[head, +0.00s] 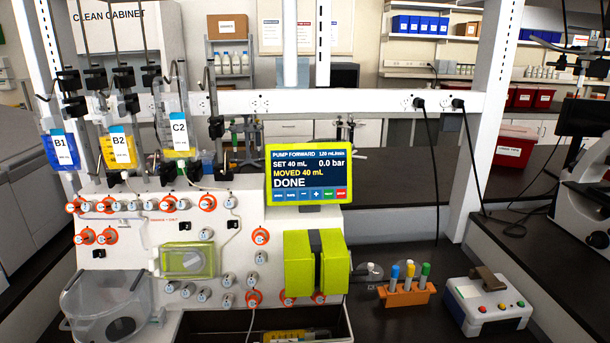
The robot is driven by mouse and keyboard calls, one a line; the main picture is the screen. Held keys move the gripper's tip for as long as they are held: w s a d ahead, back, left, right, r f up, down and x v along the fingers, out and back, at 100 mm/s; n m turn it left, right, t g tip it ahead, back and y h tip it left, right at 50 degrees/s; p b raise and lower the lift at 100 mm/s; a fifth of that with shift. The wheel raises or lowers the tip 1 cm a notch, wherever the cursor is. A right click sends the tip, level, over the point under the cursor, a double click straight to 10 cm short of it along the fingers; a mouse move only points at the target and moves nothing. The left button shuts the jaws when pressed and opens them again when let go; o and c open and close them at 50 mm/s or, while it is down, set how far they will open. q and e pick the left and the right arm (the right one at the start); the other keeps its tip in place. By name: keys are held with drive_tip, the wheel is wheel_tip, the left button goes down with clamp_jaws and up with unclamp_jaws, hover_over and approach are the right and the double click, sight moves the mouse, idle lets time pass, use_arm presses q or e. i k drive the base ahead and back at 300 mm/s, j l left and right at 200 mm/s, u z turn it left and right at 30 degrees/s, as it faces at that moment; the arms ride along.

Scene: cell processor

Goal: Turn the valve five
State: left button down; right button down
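The cell processor's pale front panel (235,255) fills the left and middle of the head view. It carries many small round valves, some with orange rings, such as the one at its upper middle (208,202) and one at its right (261,236). Others are plain grey-white, such as one low on the panel (203,295). Their numbers are too small to read, so I cannot tell which is valve five. The yellow-framed screen (310,174) reads PUMP FORWARD, SET 40 mL, 0.0 bar, MOVED 40 mL, DONE. Neither of my grippers is in view.
Bags B1 (62,150), B2 (118,150) and C2 (179,134) hang above the panel. A clear bowl (108,304) stands at lower left. A green pump block (299,264) juts out at right, beside an orange tube rack (406,294) and a button box (487,306).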

sight(135, 205)
drive_tip(key=k+j+u, duration=0.1)
drive_tip(key=u, duration=1)
drive_tip(key=i+j, duration=0.05)
